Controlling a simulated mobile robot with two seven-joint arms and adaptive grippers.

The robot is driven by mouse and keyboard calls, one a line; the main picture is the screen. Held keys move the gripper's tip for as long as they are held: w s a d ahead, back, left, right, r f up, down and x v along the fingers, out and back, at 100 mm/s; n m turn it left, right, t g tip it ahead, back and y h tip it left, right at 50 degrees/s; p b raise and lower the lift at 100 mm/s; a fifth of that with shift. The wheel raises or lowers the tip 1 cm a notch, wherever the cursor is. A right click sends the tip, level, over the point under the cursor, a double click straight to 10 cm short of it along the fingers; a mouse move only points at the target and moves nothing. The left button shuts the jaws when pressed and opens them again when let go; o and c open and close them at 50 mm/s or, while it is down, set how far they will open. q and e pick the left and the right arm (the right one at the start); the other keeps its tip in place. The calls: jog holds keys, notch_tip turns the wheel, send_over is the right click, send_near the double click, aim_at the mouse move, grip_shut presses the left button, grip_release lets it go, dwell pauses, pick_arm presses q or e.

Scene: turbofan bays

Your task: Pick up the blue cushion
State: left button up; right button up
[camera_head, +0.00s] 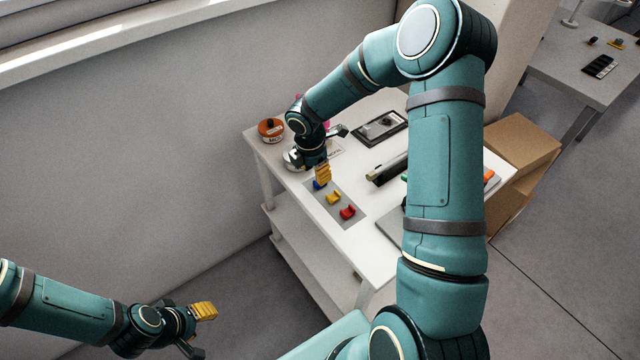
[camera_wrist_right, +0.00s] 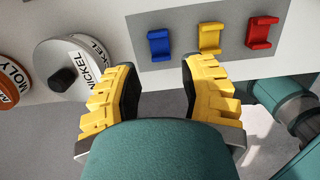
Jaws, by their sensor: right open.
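The blue cushion (camera_wrist_right: 159,45) is a small channel-shaped piece on a grey mat (camera_wrist_right: 277,70) on the white table. In the wrist view it lies just beyond and between the fingertips of my right gripper (camera_wrist_right: 160,76), which is open, empty and not touching it. In the head view only a bit of the blue cushion (camera_head: 317,185) shows beside a yellow finger of my right gripper (camera_head: 322,175). My left gripper (camera_head: 198,328) is open and empty, low at the left, away from the table (camera_head: 375,238).
A yellow cushion (camera_wrist_right: 209,37) and a red cushion (camera_wrist_right: 262,31) sit in a row beside the blue one. A nickel tin (camera_wrist_right: 72,70) and an orange moly tin (camera_wrist_right: 12,82) stand to the left. A dark cylinder (camera_head: 385,171) and a framed panel (camera_head: 380,126) lie farther right.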

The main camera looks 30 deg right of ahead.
jog(key=shift+d+f+b, duration=0.1)
jog(key=shift+d+f, duration=0.1)
jog(key=shift+f, duration=0.65)
jog(key=shift+d+f+b, duration=0.15)
jog(key=shift+d+f, duration=0.1)
jog(key=shift+f, duration=0.65)
jog(key=shift+d+f+b, duration=0.1)
jog(key=shift+d+f, duration=0.1)
jog(key=shift+f, duration=0.65)
jog(key=c, duration=0.6)
